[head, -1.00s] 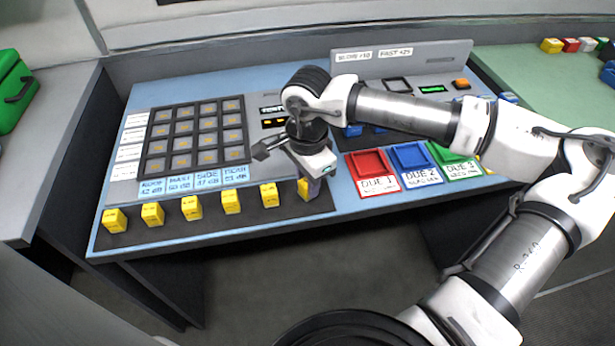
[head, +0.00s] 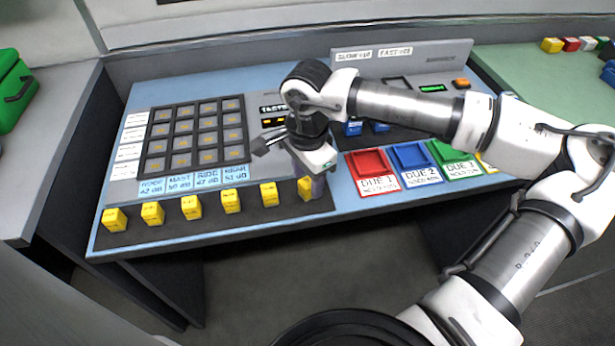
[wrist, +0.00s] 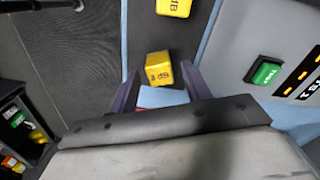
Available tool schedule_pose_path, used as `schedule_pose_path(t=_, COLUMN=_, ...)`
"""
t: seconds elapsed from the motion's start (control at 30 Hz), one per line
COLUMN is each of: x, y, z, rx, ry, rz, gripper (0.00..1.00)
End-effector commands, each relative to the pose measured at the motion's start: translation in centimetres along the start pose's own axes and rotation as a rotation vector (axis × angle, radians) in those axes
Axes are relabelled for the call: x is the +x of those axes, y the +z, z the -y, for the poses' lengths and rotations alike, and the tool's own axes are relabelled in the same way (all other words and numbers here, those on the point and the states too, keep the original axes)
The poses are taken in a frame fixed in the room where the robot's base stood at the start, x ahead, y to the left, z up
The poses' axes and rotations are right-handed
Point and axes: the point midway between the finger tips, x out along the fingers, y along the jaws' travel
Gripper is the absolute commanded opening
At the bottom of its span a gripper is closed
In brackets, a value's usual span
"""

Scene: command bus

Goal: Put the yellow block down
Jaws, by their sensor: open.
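A yellow block (head: 304,188) sits at the right end of a row of yellow blocks on the dark strip along the console's front edge. In the wrist view this block (wrist: 158,69), marked 3 dB, lies at the tips of my two dark purple fingers. My gripper (head: 312,188) is open and points down at the block. The fingers stand apart on either side, and a gap shows beside the block. Whether the block's underside rests fully on the strip is hard to tell.
More yellow blocks (head: 231,201) stand spaced to the left on the strip. A grid of dark sockets (head: 195,136) lies behind them. Red (head: 369,163), blue (head: 411,157) and green trays are to the right. The floor in front is clear.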

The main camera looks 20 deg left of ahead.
Motion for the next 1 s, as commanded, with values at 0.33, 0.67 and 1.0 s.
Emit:
schedule_pose_path(t=0.33, x=-7.4, y=-0.1, z=0.1, rx=0.001, ry=-0.003, rz=-0.004, gripper=0.48)
schedule_pose_path(t=0.67, x=-11.1, y=0.0, z=0.0, rx=0.0, ry=-0.001, rz=-0.002, gripper=0.48)
schedule_pose_path(t=1.0, x=-11.2, y=0.1, z=0.1, rx=-0.001, ry=-0.005, rz=0.005, gripper=0.48)
